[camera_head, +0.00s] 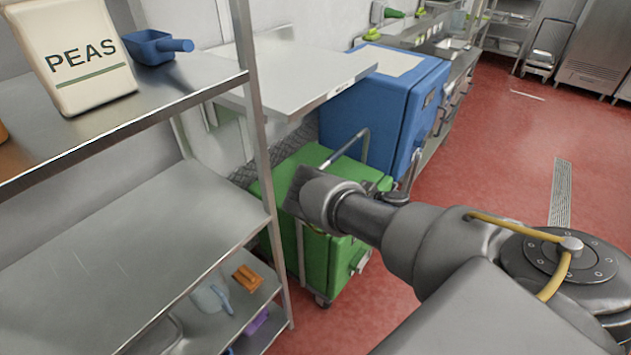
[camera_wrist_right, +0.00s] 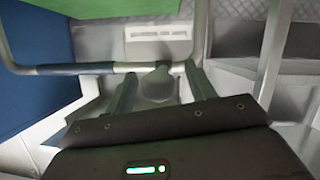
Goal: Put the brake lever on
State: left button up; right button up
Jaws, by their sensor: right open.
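I cannot identify the brake lever with certainty. A green wheeled cart (camera_head: 318,258) stands beside the shelf rack, with a metal handle bar (camera_head: 345,150) above it. My right gripper (camera_head: 297,187) is over the green cart in the head view; its fingers are hard to make out there. In the right wrist view my right gripper (camera_wrist_right: 160,76) has its two fingers apart. A round grey part (camera_wrist_right: 157,86) shows between them; I cannot tell whether it is touched. A horizontal bar (camera_wrist_right: 85,68) crosses near the fingertips. My left gripper is not in view.
A blue box (camera_head: 375,105) stands behind the green cart. A steel shelf rack (camera_head: 130,225) fills the left, with a PEAS container (camera_head: 75,60) and a blue scoop (camera_head: 155,46) on top. The red floor (camera_head: 490,140) is largely clear at the right.

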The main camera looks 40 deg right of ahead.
jog(key=p+v, duration=0.4)
jog(key=v, duration=0.2)
jog(key=shift+s, duration=0.15)
dwell(0.3)
